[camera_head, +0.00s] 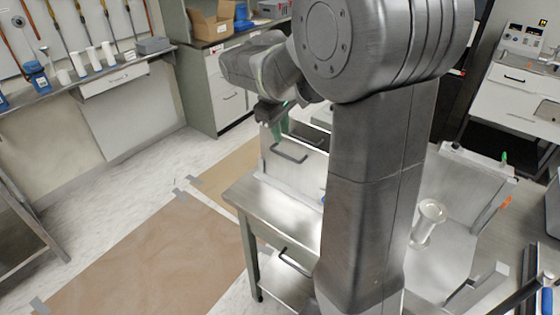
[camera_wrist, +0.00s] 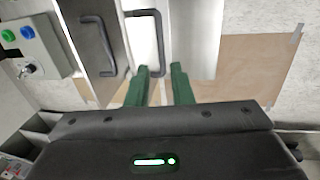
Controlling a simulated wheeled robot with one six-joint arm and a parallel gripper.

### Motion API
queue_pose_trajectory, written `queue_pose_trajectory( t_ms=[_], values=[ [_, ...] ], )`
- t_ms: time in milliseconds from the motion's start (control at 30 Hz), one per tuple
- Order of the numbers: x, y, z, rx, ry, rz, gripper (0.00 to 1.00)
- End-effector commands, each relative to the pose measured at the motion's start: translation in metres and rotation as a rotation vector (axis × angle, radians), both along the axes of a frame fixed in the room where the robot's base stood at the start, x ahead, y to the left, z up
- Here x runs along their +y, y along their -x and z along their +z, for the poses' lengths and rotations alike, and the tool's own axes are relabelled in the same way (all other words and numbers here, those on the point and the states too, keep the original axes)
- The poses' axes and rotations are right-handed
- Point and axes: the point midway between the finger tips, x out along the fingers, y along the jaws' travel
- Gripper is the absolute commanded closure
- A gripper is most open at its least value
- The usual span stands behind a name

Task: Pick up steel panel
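My gripper (camera_head: 283,120) has two green fingers held apart, with nothing seen between them in the head view. In the wrist view the gripper (camera_wrist: 160,75) points at a pale steel panel (camera_wrist: 195,35) with a dark U-shaped handle (camera_wrist: 145,13). The lower end of that handle is near the gap between the fingertips; I cannot tell whether they touch. A second, greyer panel (camera_wrist: 82,40) with its own dark handle (camera_wrist: 108,50) is to the left. In the head view an upright panel (camera_head: 300,160) with a handle (camera_head: 290,154) stands just below the gripper. My arm hides much of the panels.
A steel bench (camera_head: 270,205) with a handled front is below the gripper. A control box (camera_wrist: 28,48) with green and blue buttons is at the wrist view's left. Brown sheeting (camera_head: 150,250) is taped to the floor. A metal fixture holding a pale cylinder (camera_head: 430,212) stands right of my arm.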

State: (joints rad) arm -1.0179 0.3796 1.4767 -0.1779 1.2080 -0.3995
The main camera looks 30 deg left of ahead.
Motion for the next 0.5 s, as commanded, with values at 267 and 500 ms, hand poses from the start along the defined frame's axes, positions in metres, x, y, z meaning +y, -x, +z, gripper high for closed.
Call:
queue_pose_trajectory(
  t_ms=[267,500],
  values=[
    [-0.002,-0.01,-0.052,0.002,0.004,-0.001,0.8],
    [-0.002,-0.013,-0.07,0.001,0.003,-0.001,0.8]
  ],
)
